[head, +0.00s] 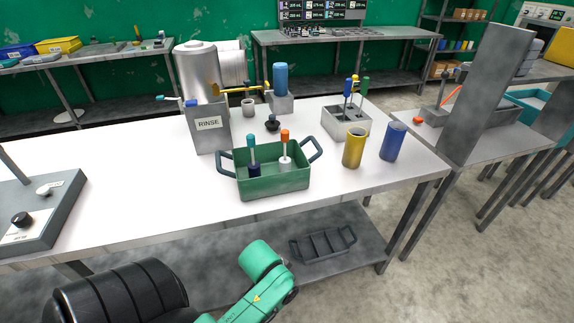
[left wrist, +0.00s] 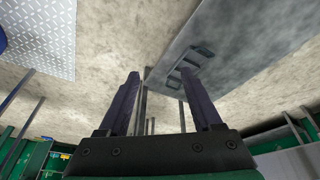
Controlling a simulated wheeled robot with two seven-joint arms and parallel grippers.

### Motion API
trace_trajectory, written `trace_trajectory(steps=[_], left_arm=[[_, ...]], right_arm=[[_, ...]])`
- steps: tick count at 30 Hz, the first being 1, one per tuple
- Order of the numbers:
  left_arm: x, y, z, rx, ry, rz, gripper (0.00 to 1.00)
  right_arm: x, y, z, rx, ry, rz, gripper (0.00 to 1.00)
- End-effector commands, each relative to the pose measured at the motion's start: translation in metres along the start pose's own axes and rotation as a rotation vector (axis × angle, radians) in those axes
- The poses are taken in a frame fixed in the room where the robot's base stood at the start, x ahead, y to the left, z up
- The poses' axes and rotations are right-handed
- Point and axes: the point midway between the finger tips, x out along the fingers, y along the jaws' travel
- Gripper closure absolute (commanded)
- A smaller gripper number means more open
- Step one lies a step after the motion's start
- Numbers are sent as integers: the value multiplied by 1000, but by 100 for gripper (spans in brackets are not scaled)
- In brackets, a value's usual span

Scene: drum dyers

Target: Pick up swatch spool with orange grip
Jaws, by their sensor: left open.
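The swatch spool with the orange grip (head: 285,149) stands upright in the right part of a green tray (head: 275,186) with dark handles, on the white worktable. Its base is white and partly hidden by the tray wall. A second spool with a teal grip (head: 252,156) and a dark base stands to its left in the same tray. My left gripper (left wrist: 160,82) shows in the left wrist view with its two fingers apart and nothing between them. In the head view only part of my green arm shows, below the table's front edge, away from the spool. My right gripper is not seen.
The grey RINSE container (head: 208,128) stands behind the tray on the left. A yellow cylinder (head: 354,148), a blue cylinder (head: 393,142) and a grey holder (head: 346,124) with several tools stand to the right. A dark rack (head: 323,243) lies on the lower shelf.

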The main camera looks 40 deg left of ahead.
Motion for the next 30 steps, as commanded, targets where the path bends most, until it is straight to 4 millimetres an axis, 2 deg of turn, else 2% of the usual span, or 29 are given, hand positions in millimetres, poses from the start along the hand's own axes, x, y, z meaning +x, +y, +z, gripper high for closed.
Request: trace_trajectory(steps=[1,3,8,11,14,16,18,21,22,26,30], left_arm=[[-26,-4,-23,-147,72,24,34],[-46,-11,-49,-397,159,82,34],[-78,-33,-104,-978,336,290,34],[-101,-55,-138,-1392,426,505,34],[-132,-88,-171,-1857,478,837,34],[-157,-115,-188,-2161,466,1139,34],[-178,-140,-196,-2386,408,1436,34],[-199,-164,-199,-2550,309,1741,34],[-202,-169,-199,2558,-286,-1786,34],[-204,-176,-214,2482,-238,-1787,34],[-194,-181,-249,2490,-239,-1787,34]], right_arm=[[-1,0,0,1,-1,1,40],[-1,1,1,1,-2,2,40],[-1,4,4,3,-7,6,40],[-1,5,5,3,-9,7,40],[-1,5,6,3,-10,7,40],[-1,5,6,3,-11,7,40],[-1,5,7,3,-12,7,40],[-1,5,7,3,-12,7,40],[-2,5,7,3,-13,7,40],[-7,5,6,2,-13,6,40],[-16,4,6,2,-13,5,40]])
